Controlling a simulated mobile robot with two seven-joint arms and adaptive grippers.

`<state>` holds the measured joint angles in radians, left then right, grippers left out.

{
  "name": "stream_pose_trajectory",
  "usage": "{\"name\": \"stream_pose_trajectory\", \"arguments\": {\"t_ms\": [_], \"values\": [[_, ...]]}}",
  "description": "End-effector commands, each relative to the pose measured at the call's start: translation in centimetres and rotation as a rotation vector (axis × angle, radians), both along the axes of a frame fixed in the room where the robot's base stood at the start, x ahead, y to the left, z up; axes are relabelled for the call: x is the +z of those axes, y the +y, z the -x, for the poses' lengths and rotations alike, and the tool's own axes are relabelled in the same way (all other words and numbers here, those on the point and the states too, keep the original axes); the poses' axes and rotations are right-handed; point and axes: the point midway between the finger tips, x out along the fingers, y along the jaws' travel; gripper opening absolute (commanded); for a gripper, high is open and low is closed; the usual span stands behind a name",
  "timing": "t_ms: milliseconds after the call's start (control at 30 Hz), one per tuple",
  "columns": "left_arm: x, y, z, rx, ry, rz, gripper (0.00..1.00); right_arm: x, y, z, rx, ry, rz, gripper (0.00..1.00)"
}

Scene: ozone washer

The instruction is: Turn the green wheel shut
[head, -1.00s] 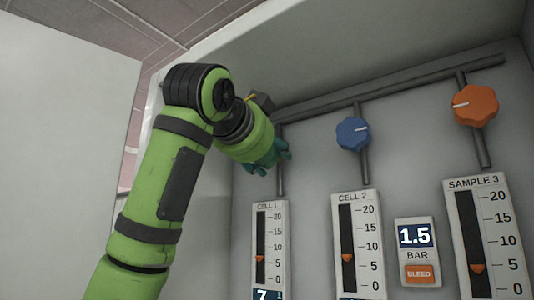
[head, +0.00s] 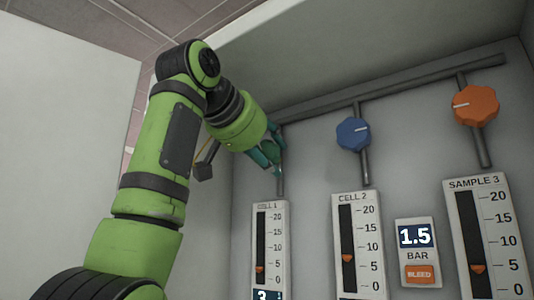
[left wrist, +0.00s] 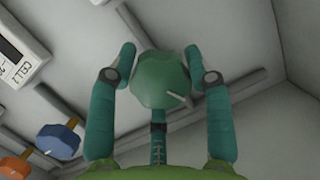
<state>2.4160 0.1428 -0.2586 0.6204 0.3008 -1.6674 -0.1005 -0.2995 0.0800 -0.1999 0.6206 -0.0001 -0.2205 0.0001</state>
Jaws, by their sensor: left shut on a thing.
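The green wheel (left wrist: 160,80) shows in the left wrist view, a lobed knob on the grey pipe with a pale pointer mark toward its lower right. My left gripper (left wrist: 161,64) has its two teal fingers on either side of the wheel and is shut on it. In the head view the left gripper (head: 270,158) is at the pipe above the CELL 1 gauge (head: 257,235), and the wheel is mostly hidden by the fingers. The CELL 1 pointer is low, between 0 and 5, and its display (head: 264,295) reads 3. My right gripper is not in view.
A blue wheel (head: 352,134) and an orange wheel (head: 475,105) sit on pipes to the right. Below them are the CELL 2 gauge (head: 370,240) and SAMPLE 3 gauge (head: 501,240). A BAR display (head: 414,237) reads 1.5. A white panel (head: 65,130) stands at the left.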

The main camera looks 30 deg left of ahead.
Motion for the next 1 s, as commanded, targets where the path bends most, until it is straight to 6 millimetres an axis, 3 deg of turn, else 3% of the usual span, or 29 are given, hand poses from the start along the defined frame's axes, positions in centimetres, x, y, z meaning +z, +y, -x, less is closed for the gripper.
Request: {"name": "stream_pose_trajectory", "arguments": {"t_ms": [1000], "values": [[-0.06,-0.10,-0.09,-0.005,0.130,0.918,0.18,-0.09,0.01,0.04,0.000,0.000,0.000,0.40]]}}
